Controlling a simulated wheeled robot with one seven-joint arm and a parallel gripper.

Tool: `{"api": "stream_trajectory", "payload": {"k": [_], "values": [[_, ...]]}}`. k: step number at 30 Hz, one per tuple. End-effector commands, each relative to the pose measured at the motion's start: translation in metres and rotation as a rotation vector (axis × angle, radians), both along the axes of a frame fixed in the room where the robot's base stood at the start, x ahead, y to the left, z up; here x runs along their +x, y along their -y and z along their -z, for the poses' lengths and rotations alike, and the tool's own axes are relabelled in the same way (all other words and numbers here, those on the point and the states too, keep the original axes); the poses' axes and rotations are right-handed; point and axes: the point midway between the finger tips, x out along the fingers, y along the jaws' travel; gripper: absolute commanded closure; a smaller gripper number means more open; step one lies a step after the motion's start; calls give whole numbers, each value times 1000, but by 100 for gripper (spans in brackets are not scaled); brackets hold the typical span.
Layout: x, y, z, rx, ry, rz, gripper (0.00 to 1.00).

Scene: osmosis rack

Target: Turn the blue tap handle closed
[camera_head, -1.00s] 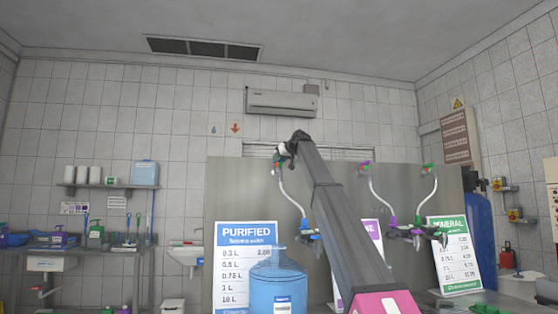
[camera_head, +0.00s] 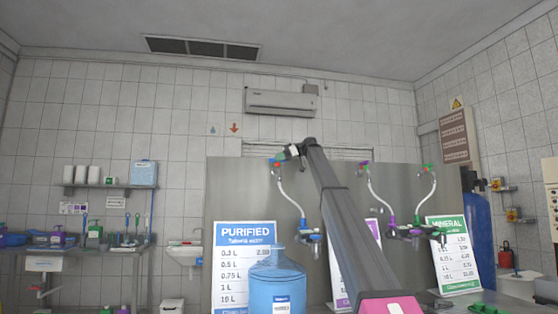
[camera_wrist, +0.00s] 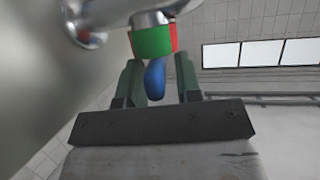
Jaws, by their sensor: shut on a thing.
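The blue tap handle (camera_wrist: 155,82) is between the two fingers of my gripper (camera_wrist: 158,74) in the wrist view. The fingers are shut on it, one on each side. A green and red collar (camera_wrist: 153,41) sits just above the handle, on a shiny metal tap body (camera_wrist: 90,25). In the head view, my gripper (camera_head: 281,158) is at the top of the left curved pipe, at the blue tap (camera_head: 271,163). My arm partly hides this spot, and the handle's turn angle is too small to tell.
A grey panel (camera_head: 235,185) stands behind the taps. Purple (camera_head: 364,164) and green (camera_head: 428,168) taps are to the right. A blue water bottle (camera_head: 277,284) and a PURIFIED price sign (camera_head: 245,246) stand below. A wall air conditioner (camera_head: 282,103) hangs above.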

Motion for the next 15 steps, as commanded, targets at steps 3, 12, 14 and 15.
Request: {"api": "stream_trajectory", "payload": {"k": [3,12,14,15], "values": [[3,0,-2,0,0,-75,92],[3,0,-1,0,0,-191,92],[2,0,-1,0,0,-201,92],[2,0,-1,0,-1,-206,92]]}}
